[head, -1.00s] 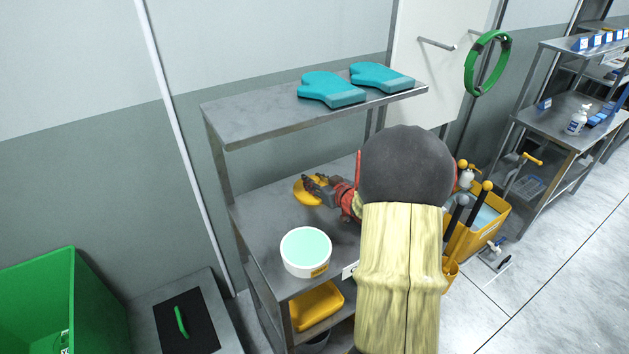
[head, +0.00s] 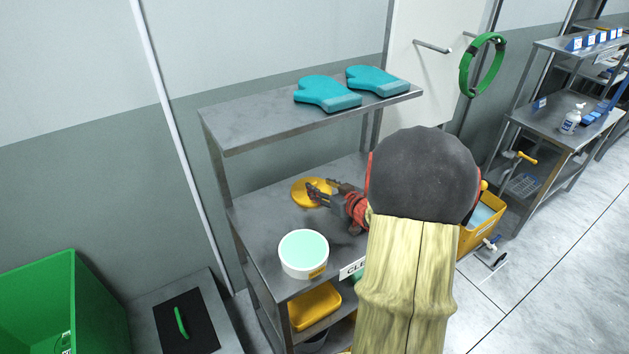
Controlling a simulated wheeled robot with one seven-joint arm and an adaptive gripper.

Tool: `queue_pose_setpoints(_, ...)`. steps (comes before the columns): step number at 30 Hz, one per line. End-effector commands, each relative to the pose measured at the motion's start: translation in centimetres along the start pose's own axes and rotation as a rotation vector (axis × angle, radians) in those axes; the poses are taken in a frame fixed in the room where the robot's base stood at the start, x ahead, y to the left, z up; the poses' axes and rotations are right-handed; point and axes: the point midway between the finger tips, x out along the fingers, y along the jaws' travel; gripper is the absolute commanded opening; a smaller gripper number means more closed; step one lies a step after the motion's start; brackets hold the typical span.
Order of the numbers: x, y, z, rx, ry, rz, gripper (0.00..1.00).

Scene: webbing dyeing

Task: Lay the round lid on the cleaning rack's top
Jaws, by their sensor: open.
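The round yellow lid (head: 301,196) lies flat on the grey surface of the cleaning rack (head: 262,213), below the raised upper shelf and towards the back. My gripper (head: 324,189) is open at the lid's right side. One finger overlaps the lid's right part in the picture; I cannot tell whether it touches. Nothing shows between the fingers. My own arm hides the right part of the rack and most of its front label (head: 352,271).
A white tub with a pale green top (head: 304,254) stands in front of the lid. Two teal mitts (head: 328,93) lie on the upper shelf (head: 242,127). A yellow container (head: 314,305) sits on the lower shelf. A yellow bucket (head: 481,231) stands right.

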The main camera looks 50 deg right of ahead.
Motion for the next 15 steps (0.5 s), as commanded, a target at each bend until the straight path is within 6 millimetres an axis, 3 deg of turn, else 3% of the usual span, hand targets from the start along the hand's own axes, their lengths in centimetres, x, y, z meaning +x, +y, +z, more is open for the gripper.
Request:
queue_pose_setpoints(6, -3.9, 0.1, -0.2, 0.001, 0.000, 0.003, 0.45)
queue_pose_setpoints(15, -5.4, 0.0, 0.0, 0.000, 0.000, 0.000, 0.45)
